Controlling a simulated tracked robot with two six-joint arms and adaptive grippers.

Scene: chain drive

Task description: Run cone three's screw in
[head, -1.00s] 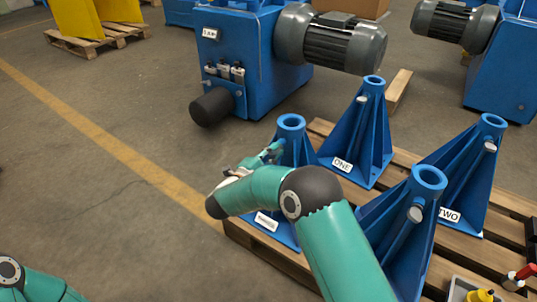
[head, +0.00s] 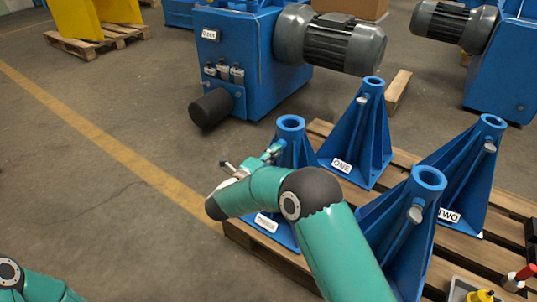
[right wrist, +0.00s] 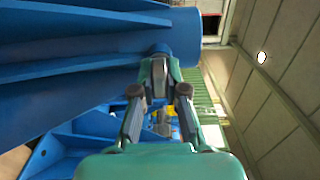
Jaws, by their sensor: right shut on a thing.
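Cone three (head: 291,153) is a blue ribbed cone with a round collar, standing upright at the pallet's left corner. Its label is too small to read surely. My right gripper (head: 272,152) reaches its upper side from the left. In the right wrist view the gripper (right wrist: 160,68) is shut, its fingertips together at a small round boss below the collar of the blue cone (right wrist: 75,75). The screw itself is hidden between the fingertips, so its depth cannot be told. Only part of my left arm shows at the lower left; its gripper is out of view.
Cone one (head: 350,150), cone two (head: 470,185) and another blue cone (head: 405,235) stand on the wooden pallet (head: 270,248). A grey tray (head: 455,290) with bottles is at the lower right. A blue gearbox (head: 245,65) with a motor stands behind.

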